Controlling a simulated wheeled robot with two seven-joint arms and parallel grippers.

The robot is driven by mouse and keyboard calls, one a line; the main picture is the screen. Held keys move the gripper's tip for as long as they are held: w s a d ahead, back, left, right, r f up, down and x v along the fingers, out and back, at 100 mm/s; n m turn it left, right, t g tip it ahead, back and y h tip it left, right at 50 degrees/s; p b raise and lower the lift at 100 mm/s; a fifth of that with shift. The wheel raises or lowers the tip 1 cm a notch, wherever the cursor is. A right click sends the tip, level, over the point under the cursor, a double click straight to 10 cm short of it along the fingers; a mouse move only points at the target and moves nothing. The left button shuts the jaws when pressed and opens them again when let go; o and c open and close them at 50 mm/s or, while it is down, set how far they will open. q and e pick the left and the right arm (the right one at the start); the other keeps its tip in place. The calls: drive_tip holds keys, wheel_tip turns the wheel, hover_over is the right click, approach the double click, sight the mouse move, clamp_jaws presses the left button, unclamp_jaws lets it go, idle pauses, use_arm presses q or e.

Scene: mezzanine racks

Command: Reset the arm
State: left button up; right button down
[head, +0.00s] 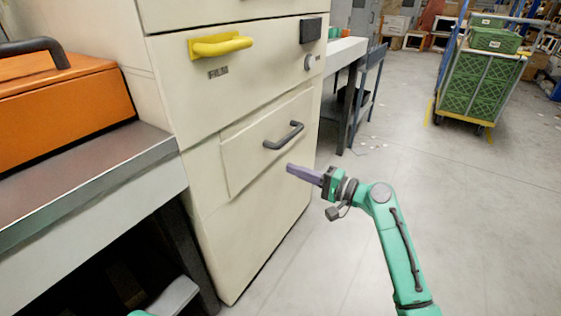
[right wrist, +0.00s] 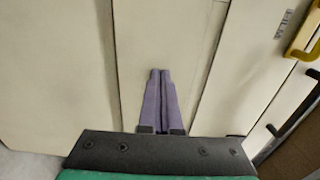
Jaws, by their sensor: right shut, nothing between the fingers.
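My right gripper (head: 298,170) is at the end of my green right arm, in front of the cream cabinet's lower front. Its purple fingers point left toward the cabinet, just below the dark drawer handle (head: 284,136). In the right wrist view its two fingers (right wrist: 160,75) lie together, with nothing between them. I cannot tell whether the tips touch the cabinet face. My left gripper cannot be made out in the head view; only a bit of green and grey of my own body shows at the bottom left.
The cream cabinet (head: 240,237) has a yellow handle (head: 222,45) on its upper drawer. An orange toolbox (head: 65,105) sits on a metal-edged bench (head: 90,195) at left. A trolley with green crates (head: 480,84) stands at the back right. The floor at right is open.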

drive_tip(key=s+d+f+n+g+h, duration=0.2)
drive_tip(key=s+d+f+n+h, duration=0.15)
drive_tip(key=s+f, duration=0.65)
drive_tip(key=s+d+f+n+g+h, duration=0.2)
drive_tip(key=s+d+f+g+h, duration=0.15)
drive_tip(key=s+f, duration=0.6)
drive_tip(key=s+d+f+n+g+h+p, duration=0.1)
drive_tip(key=s+d+f+n+h+p, duration=0.1)
drive_tip(key=s+d+f+h+p, duration=0.4)
drive_tip(key=s+d+f+n+g+h+p, duration=0.1)
drive_tip(key=s+d+f+g+h+p, duration=0.1)
drive_tip(key=s+d+f+p, duration=0.55)
use_arm(q)
drive_tip(key=s+a+f+p, duration=0.2)
drive_tip(key=s+p, duration=0.5)
drive_tip(key=s, duration=0.1)
drive_tip(key=s+a+f+y+p, duration=0.1)
drive_tip(key=s+a+f+p, duration=0.1)
drive_tip(key=s+p, duration=0.5)
drive_tip(key=shift+s+a+f+g+p, duration=0.15)
drive_tip(key=shift+s+a+g+p, duration=0.3)
drive_tip(key=shift+a, duration=0.4)
use_arm(e)
drive_tip(key=s+d+r, duration=0.1)
drive_tip(key=s+r, duration=0.2)
drive_tip(key=s, duration=1.3)
drive_tip(key=shift+d, duration=0.25)
